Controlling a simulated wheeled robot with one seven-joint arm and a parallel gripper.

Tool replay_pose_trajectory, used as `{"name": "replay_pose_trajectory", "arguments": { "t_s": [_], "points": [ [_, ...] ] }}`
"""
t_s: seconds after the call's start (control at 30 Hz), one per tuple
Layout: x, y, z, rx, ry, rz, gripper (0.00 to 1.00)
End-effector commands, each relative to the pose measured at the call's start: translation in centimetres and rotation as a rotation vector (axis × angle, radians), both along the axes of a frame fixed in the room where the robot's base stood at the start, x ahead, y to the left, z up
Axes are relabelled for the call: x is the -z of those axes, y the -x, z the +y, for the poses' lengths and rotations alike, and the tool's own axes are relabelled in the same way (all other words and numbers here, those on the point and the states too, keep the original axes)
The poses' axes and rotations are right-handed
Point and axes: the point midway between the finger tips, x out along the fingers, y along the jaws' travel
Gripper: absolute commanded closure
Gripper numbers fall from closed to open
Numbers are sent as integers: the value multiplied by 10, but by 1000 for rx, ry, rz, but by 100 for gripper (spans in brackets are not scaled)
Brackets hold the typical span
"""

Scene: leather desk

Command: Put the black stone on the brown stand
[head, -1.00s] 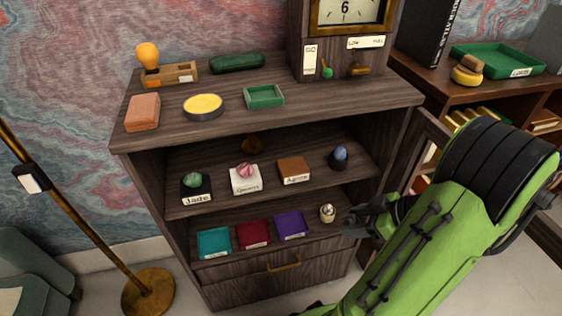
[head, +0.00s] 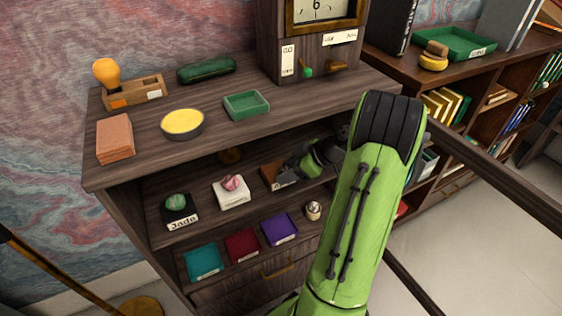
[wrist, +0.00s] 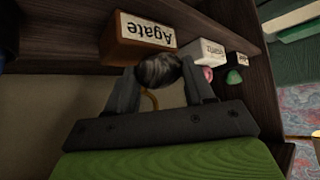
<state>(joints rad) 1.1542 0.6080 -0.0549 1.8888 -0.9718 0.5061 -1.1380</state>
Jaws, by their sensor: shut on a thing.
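The black stone (wrist: 158,70), dark and grey-banded, is between the two fingers of my gripper (wrist: 159,72) in the wrist view. The brown stand (wrist: 146,35), labelled Agate, shows just beyond the stone and appears upside down there. In the head view the brown stand (head: 272,176) is on the upper inner shelf, partly covered by my gripper (head: 300,170), which reaches in from the right. The stone overlaps the stand's edge in the wrist view; I cannot tell whether they touch. The stone is hidden in the head view.
Left of the brown stand are a white stand (head: 231,192) with a pink stone and a black Jade stand (head: 180,212) with a green stone. The cabinet top (head: 215,145) is close above. Coloured pads and a pale round object (head: 313,210) occupy the lower shelf.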

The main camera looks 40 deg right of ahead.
Motion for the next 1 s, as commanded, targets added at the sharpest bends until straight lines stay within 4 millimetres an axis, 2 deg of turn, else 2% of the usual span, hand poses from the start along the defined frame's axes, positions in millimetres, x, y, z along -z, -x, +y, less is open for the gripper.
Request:
{"name": "replay_pose_trajectory", "arguments": {
  "t_s": [0.23,0.3,0.6,0.63,0.7,0.8,1.0],
  "points": [
    [0,-43,-12,-2,1,-3,85],
    [7,-41,-12,1,-1,0,85],
    [9,-41,-12,1,1,0,85],
    [10,-41,-12,1,1,0,46],
    [9,-41,-12,1,1,0,35],
    [8,-41,-12,1,1,0,22],
    [8,-40,-12,1,1,0,22]
  ]
}}
